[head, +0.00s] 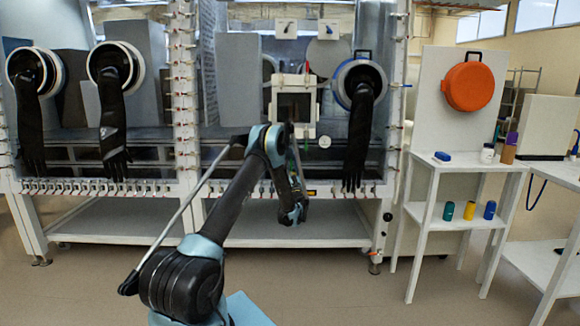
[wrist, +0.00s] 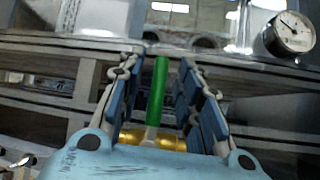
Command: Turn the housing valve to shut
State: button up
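The housing valve shows in the wrist view as a straight green lever (wrist: 158,88) above a brass-coloured body (wrist: 154,138). The lever stands nearly upright in that picture, with a pale stem at its lower end. My gripper (wrist: 160,80) is open, with one blue-padded finger on each side of the lever. A gap shows between the lever and each finger, so I see no contact. In the head view my gripper (head: 296,212) hangs low in front of the glovebox's lower front edge. I cannot make out the green lever in the head view.
A round pressure gauge (wrist: 291,33) is at the upper right of the wrist view. Black gloves hang from the glovebox ports, one (head: 357,135) just right of my arm. A white side table (head: 460,170) with small containers stands at the right. Floor in front is clear.

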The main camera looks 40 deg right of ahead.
jog(key=v, duration=1.1)
jog(key=shift+w+a, duration=0.1)
dwell(0.5)
